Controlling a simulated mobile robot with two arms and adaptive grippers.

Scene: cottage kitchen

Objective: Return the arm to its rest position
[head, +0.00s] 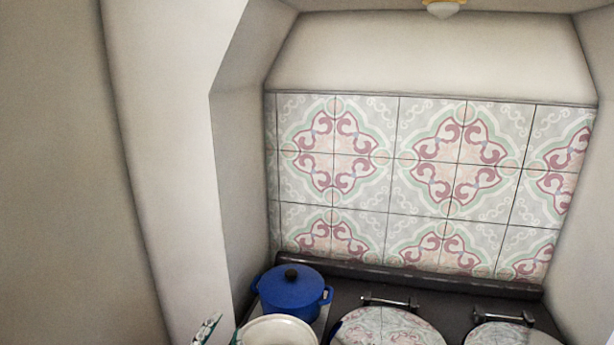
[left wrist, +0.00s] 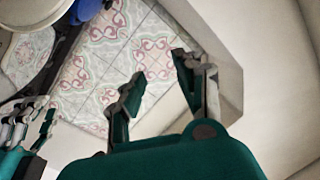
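My left gripper (left wrist: 157,70) shows large in the left wrist view, its two fingers apart with nothing between them. In the head view only the tips of the left gripper (head: 218,332) show at the bottom edge, left of the pots. A second teal gripper, which I take as my right one (left wrist: 28,122), shows at the left edge of the left wrist view. Its fingers overlap there, so its opening is unclear. The right gripper is outside the head view.
A blue lidded pot (head: 291,290) and a cream pot (head: 279,332) stand on the dark stove (head: 345,291). Two round patterned hob covers (head: 388,327) (head: 511,335) are to their right. A tiled wall (head: 430,180) is behind, and a white wall corner (head: 175,170) stands close on the left.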

